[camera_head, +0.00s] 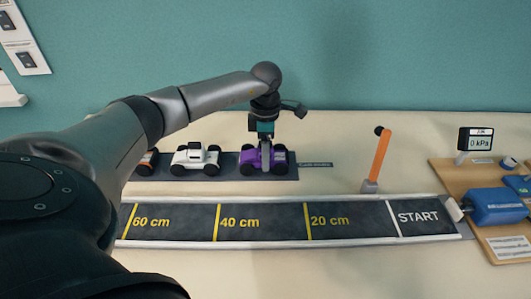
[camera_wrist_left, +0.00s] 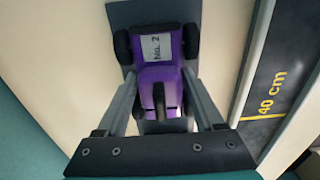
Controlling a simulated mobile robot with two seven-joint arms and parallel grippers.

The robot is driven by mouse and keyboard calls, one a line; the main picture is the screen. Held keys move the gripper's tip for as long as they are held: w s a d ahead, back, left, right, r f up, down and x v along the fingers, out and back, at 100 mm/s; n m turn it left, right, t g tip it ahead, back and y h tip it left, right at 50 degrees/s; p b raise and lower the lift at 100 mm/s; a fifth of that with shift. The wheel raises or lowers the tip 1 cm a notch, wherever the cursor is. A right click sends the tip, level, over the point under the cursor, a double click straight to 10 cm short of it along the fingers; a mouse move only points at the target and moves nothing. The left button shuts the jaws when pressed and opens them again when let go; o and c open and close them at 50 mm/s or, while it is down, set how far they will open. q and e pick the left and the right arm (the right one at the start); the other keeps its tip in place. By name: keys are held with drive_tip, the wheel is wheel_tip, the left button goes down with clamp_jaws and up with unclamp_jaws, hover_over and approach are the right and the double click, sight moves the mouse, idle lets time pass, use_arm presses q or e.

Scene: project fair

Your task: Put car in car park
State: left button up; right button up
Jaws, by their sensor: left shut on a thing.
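A purple car (camera_head: 250,158) with black wheels is at the right end of a dark strip (camera_head: 229,168), which appears to be the car park. In the left wrist view the purple car (camera_wrist_left: 158,75) carries a white "No. 2" label and lines up with the strip (camera_wrist_left: 120,14). My left gripper (camera_head: 265,158) comes down on the car from above. Its two fingers (camera_wrist_left: 158,85) are shut on the car's sides. The car looks to be on the strip, but I cannot tell if its wheels touch. My right gripper is not in view.
A white car (camera_head: 195,158) and a partly hidden orange car (camera_head: 147,162) stand left on the strip. A track (camera_head: 270,222) marked in centimetres runs in front. An orange lever (camera_head: 380,155) and a wooden board (camera_head: 448,177) with a gauge (camera_head: 475,139) are at the right.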

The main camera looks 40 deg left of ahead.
use_arm(q)
drive_tip(key=shift+s+d+f+b, duration=0.1)
drive_tip(key=shift+f+b, duration=0.3)
drive_tip(key=shift+f, duration=0.15)
clamp_jaws()
drive_tip(key=o, duration=1)
unclamp_jaws()
drive_tip(key=shift+f, duration=0.1)
drive_tip(key=o, duration=0.4)
drive_tip(key=shift+o, duration=0.2)
drive_tip(key=shift+r, duration=0.4)
wheel_tip(320, 180, up, 13)
drive_tip(key=shift+f+p, duration=0.15)
drive_tip(key=shift+p, duration=1.05)
